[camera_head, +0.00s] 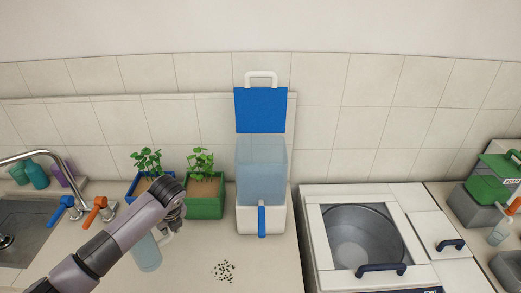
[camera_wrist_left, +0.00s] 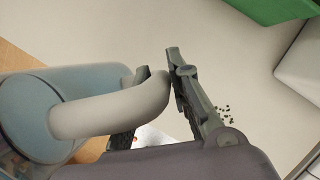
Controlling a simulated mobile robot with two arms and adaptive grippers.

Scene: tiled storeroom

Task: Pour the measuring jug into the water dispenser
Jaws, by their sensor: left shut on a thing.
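The measuring jug (camera_head: 147,254) is a translucent bluish vessel with a pale handle, at the counter's front left of the dispenser. In the left wrist view the jug (camera_wrist_left: 28,122) fills the left side. My left gripper (camera_head: 170,224) is shut on its handle (camera_wrist_left: 110,108), with the fingers (camera_wrist_left: 160,95) on either side of it. I cannot tell whether the jug touches the counter. The water dispenser (camera_head: 261,172) stands right of it, with a clear bluish tank, white base and blue tap. Its blue lid (camera_head: 260,110) stands open, upright at the back. My right gripper is not in view.
Two potted plants, in a blue planter (camera_head: 147,187) and a green planter (camera_head: 206,196), stand behind my left arm. Dark specks (camera_head: 224,271) lie on the counter. A sink (camera_head: 25,232) is at left, a washer (camera_head: 366,240) at right.

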